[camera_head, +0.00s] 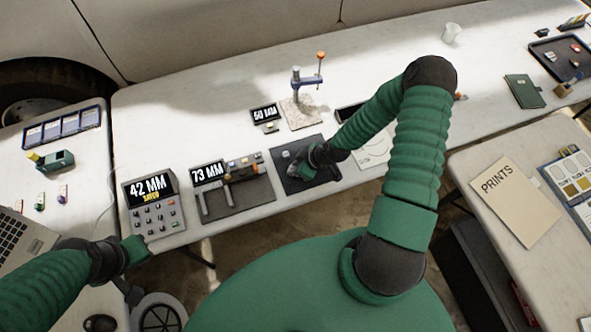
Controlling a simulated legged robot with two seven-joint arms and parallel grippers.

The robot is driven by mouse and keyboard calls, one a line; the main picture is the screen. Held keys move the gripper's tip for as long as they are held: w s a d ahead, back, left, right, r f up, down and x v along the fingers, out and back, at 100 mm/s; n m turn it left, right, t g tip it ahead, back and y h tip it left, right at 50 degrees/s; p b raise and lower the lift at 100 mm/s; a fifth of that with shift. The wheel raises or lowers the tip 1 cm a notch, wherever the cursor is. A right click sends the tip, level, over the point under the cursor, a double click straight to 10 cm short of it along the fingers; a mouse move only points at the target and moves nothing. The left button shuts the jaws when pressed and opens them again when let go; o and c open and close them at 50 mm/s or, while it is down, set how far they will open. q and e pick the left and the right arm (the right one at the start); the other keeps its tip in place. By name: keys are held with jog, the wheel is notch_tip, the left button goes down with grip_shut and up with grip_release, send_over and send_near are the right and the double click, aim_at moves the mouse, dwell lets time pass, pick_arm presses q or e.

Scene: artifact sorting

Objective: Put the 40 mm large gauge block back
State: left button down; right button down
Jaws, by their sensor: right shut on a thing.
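My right gripper (298,170) is low over a dark square mat or tray (318,184) in the middle of the long white table. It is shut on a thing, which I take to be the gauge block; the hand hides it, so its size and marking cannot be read. I cannot tell whether it touches the mat. A small pale piece (286,154) shows on the mat just left of the hand. My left gripper (138,262) is by the table's front left corner, and its fingers are not clear.
Left of the mat are a caliper (232,180) with a "73 MM" display (208,173) and a keypad reading "42 MM" (152,205). Behind stand a gauge stand (296,88) and a "50 MM" display (264,114). A "PRINTS" folder (505,198) lies on the right table.

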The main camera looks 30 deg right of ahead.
jog(key=shift+a+f, duration=0.1)
jog(key=shift+f, duration=0.75)
jog(key=shift+s+d+f, duration=0.1)
jog(key=shift+d+f, duration=0.1)
jog(key=shift+f, duration=0.1)
jog(key=shift+f, duration=0.1)
jog(key=c, duration=1.3)
grip_release()
jog(key=shift+o, duration=0.2)
jog(key=shift+a, duration=0.1)
